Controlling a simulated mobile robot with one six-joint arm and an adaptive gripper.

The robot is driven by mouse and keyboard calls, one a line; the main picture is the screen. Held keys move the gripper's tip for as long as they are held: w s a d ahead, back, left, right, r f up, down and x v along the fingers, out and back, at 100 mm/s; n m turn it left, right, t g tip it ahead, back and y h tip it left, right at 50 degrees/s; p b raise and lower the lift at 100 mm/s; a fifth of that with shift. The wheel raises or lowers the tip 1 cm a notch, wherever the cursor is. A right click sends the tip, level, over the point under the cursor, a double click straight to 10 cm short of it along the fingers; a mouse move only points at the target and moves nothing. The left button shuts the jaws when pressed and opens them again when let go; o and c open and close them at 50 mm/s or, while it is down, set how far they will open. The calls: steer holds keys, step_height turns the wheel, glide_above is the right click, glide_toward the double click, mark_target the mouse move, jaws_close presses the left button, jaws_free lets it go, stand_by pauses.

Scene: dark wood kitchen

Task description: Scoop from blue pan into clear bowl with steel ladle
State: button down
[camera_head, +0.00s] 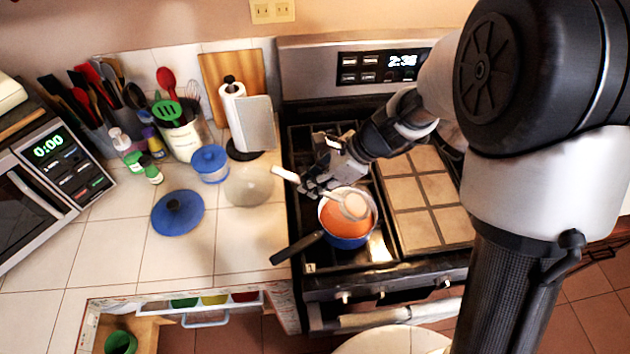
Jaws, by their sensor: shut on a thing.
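The blue pan (368,237) stands on the front left of the stove, with orange contents and a dark handle pointing to the lower left. The steel ladle (355,206) has its bowl over or in the orange contents; I cannot tell how deep. My gripper (318,188) is shut on the ladle's handle, just above and left of the pan. The pale end of the handle (285,174) sticks out to the left. The clear bowl (248,186) sits on the tiled counter left of the stove, and it looks empty.
A paper towel holder (233,110), a grey panel (257,124) and a utensil crock (183,138) stand at the back. A microwave (40,185) is at left. The front counter tiles are clear.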

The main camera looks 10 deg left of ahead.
step_height(320, 180, up, 3)
steer(key=p, duration=0.2)
steer(key=shift+a+r+p, duration=0.15)
steer(key=shift+r+p, duration=0.05)
steer(key=shift+p, duration=0.15)
steer(key=a+r+h+p, duration=0.1)
steer(key=p, duration=0.4)
steer(key=shift+a+r+p, duration=0.2)
steer(key=shift+p, duration=0.2)
steer(key=shift+a+r+h+p, duration=0.1)
steer(key=shift+h+p, duration=0.2)
steer(key=shift+p, duration=0.2)
